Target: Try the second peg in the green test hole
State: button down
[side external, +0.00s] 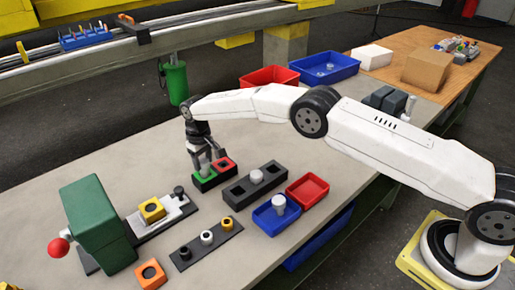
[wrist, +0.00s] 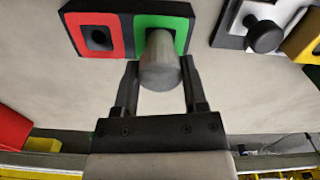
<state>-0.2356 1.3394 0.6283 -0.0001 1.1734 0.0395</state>
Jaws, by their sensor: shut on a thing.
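My gripper (side external: 207,160) is shut on a grey cylindrical peg (wrist: 160,68), held between its two fingers (wrist: 158,85). The peg stands over the green square (wrist: 170,22) of a dark test block (side external: 203,187). The peg hides the green hole, so I cannot tell whether its tip is inside or just above. The red square (wrist: 97,36) beside it has an open, empty dark hole. In the side view the green square (side external: 201,175) lies under my fingers.
A dark block (side external: 238,196) holds another grey peg (side external: 256,176) in its middle. A light peg (side external: 279,203) stands in a small blue tray (side external: 268,220). A small red tray (side external: 308,191) looks empty. A green machine (side external: 95,222) and a strip with several rings (side external: 218,246) are nearby.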

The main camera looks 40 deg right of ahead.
aim_at(203, 160)
dwell(0.5)
jog(key=shift+r, duration=3)
